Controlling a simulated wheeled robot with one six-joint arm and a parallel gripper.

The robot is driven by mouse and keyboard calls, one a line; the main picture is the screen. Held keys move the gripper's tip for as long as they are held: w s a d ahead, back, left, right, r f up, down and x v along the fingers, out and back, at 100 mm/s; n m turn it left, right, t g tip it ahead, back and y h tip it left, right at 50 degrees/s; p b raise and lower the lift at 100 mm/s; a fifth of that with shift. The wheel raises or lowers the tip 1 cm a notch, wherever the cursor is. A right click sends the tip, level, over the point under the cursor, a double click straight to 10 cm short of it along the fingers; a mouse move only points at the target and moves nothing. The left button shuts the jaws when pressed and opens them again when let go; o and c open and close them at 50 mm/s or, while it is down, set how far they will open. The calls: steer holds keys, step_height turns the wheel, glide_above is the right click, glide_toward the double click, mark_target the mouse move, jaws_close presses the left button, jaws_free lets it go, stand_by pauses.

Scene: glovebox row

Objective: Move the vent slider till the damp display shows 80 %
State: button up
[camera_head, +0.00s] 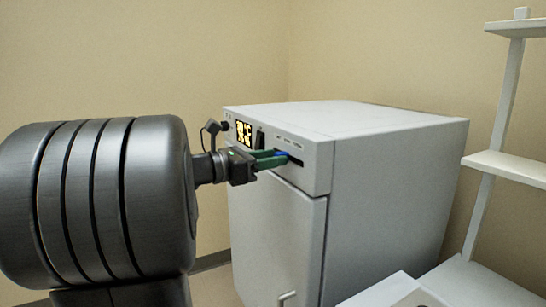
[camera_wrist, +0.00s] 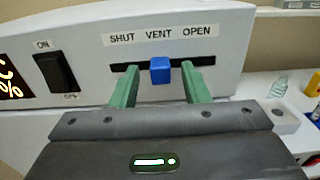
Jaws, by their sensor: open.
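The blue vent slider (camera_wrist: 160,71) sits near the middle of its dark horizontal slot, below the label SHUT VENT OPEN (camera_wrist: 160,35) in the wrist view. My gripper (camera_wrist: 161,88) is open, with one green finger on each side of the slider and a gap to both. In the head view my gripper (camera_head: 281,157) reaches to the slot on the front of the white cabinet (camera_head: 400,160), where a bit of blue shows. The display (camera_head: 244,134) has yellow marks, too small to read. In the wrist view only its edge (camera_wrist: 9,80) shows, with a % sign.
A black ON/OFF rocker switch (camera_wrist: 57,72) is left of the slot. White shelves (camera_head: 505,165) stand right of the cabinet. A clear bottle (camera_wrist: 279,86) and a yellow item (camera_wrist: 313,85) stand on a white surface at the right.

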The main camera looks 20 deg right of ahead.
steer(key=shift+d, duration=0.5)
jaws_close()
steer(key=shift+w+a+p, duration=0.1)
steer(key=shift+w+p, duration=0.45)
steer(key=shift+w, duration=0.35)
jaws_free()
